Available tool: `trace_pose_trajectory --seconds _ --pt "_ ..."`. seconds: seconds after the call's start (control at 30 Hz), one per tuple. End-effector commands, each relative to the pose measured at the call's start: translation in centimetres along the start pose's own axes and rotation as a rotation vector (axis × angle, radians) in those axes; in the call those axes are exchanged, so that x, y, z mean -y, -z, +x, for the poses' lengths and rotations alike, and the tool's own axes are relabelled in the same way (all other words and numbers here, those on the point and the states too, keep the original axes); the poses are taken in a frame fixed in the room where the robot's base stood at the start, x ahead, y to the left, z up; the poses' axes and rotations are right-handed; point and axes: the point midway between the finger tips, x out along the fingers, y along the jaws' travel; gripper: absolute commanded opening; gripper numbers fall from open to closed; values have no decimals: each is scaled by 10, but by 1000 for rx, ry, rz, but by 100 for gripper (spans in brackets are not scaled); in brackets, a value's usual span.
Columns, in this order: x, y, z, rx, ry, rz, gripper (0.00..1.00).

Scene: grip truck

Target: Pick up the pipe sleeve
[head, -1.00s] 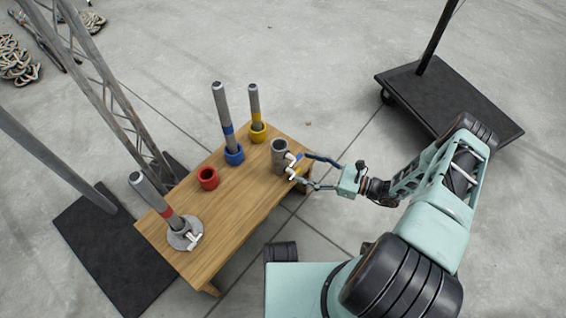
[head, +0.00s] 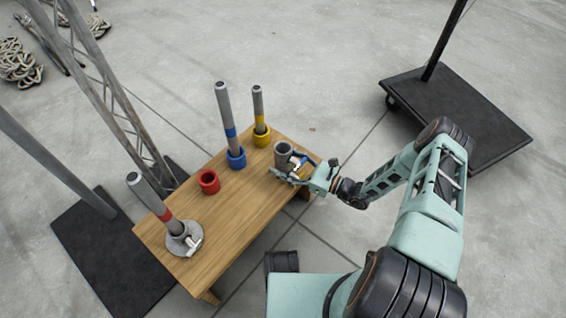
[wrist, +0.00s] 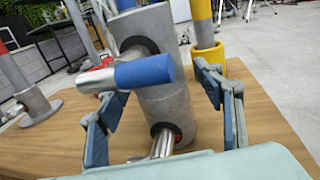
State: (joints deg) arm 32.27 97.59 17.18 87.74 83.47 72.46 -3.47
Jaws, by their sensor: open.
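The grey pipe sleeve (head: 283,152) stands upright near the right end of the wooden table. In the wrist view the sleeve (wrist: 168,108) fills the middle, with a blue-handled metal pin (wrist: 143,72) jutting toward me from its upper part. A second metal pin (wrist: 162,143) sticks out low on it; its end is hidden by my gripper's body. My gripper (head: 288,172) is open and close in front of the sleeve, one finger to each side. In the wrist view my gripper (wrist: 160,110) shows visible gaps beside the sleeve.
The wooden table (head: 228,218) also bears a yellow cup (head: 262,139) and a blue cup (head: 236,160) with poles, an empty red cup (head: 208,182), and a grey flanged base (head: 178,245) with a red-banded pole. A black cart (head: 455,115) stands right.

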Motion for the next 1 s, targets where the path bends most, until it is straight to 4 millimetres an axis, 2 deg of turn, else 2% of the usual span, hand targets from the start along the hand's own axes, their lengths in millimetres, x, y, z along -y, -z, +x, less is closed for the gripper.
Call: trace_pose_trajectory --seconds 0.27,0.83,1.0 --pt "0 0 4 -1 0 0 62" --pt "0 0 4 -1 -1 -1 0" --pt "0 -2 4 3 -1 -1 0"
